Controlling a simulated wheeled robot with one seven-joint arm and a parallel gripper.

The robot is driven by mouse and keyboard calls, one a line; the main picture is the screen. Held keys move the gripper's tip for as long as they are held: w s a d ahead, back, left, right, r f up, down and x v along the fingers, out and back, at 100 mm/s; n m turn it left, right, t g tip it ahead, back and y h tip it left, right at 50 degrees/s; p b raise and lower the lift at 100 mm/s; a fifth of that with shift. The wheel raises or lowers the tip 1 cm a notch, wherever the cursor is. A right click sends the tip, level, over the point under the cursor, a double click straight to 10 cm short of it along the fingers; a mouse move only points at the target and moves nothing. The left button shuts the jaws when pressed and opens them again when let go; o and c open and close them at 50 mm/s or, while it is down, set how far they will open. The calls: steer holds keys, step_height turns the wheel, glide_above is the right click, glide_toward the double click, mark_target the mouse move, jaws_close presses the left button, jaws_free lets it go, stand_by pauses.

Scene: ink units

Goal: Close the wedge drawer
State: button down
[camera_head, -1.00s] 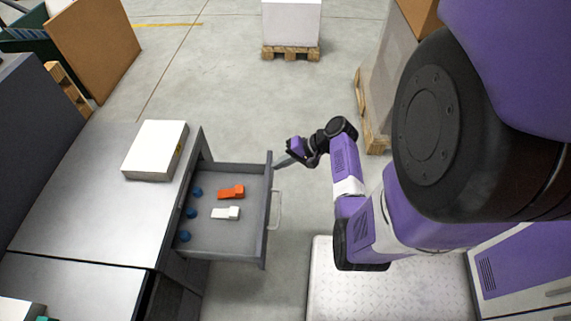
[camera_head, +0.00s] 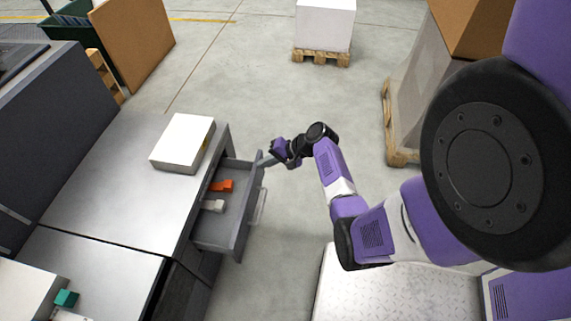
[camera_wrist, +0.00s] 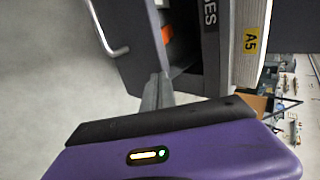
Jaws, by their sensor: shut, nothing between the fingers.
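The wedge drawer (camera_head: 236,212) is grey and stands partly out of the grey cabinet (camera_head: 130,180). An orange wedge (camera_head: 221,185) and a white wedge (camera_head: 213,206) lie inside it. Its handle (camera_head: 259,207) is on the front panel. My gripper (camera_head: 265,161) is shut and empty, with its fingertips at the far end of the drawer front, seemingly touching it. In the wrist view the shut fingers (camera_wrist: 157,90) reach the edge of the drawer front (camera_wrist: 133,45), and the handle (camera_wrist: 105,35) shows at upper left. The orange wedge shows only in part there.
A white box (camera_head: 182,142) lies on the cabinet top above the drawer. A teal block (camera_head: 66,298) is at the lower left. A white box on a pallet (camera_head: 321,57) stands at the back, and wrapped cartons (camera_head: 420,90) stand at the right. The floor before the drawer is clear.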

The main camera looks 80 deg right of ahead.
steer(key=w+a+b, duration=0.1)
steer(key=w, duration=1.1)
steer(key=shift+w, duration=0.4)
